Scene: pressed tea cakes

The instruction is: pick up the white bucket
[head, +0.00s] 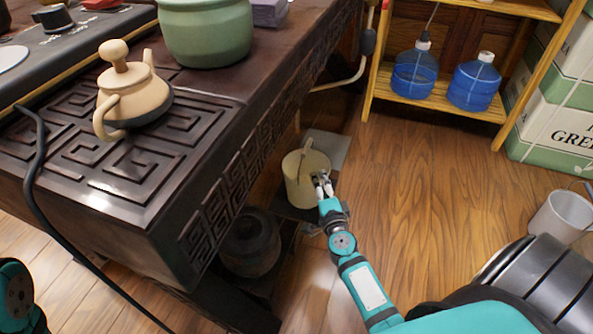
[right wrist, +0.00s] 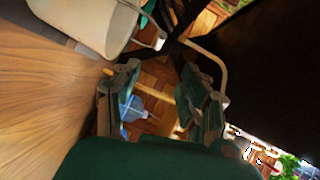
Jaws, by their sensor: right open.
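In the right wrist view, the bucket (right wrist: 85,22) is at the upper left, outside the open fingers of the gripper (right wrist: 157,88). Nothing is held between them. I cannot tell whether a finger touches the bucket. Another white bucket (head: 562,218) stands on the floor at the far right. Only part of my left arm shows at the lower left; its gripper is out of view.
The carved table (head: 150,205) overhangs to the left, with a cream teapot (head: 130,90) and green pot (head: 207,35) on it. A dark jar (head: 250,243) stands beneath. A wooden shelf (head: 440,107) holds blue water jugs (head: 474,85). The wooden floor (head: 430,180) is open in the middle.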

